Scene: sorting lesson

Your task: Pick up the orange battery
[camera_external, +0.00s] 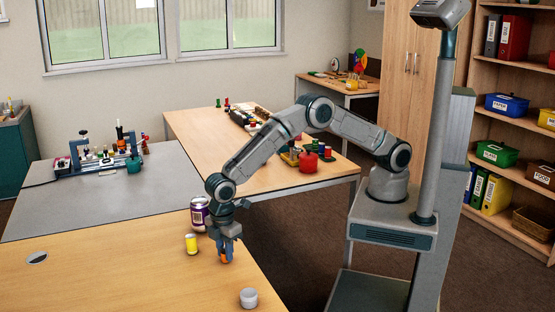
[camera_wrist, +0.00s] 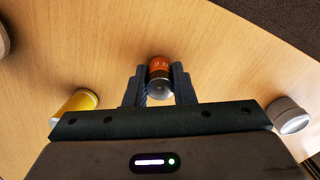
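The orange battery (camera_wrist: 159,67) has an orange band and a silver end. It sits between the two fingers of my gripper (camera_wrist: 160,82) in the wrist view, with a finger against each side. In the external view the battery (camera_external: 224,258) shows low between the fingers of my gripper (camera_external: 225,252), which points down at the front wooden table (camera_external: 130,270). My gripper looks shut on the battery. Whether the battery touches the table or is slightly raised is hard to tell.

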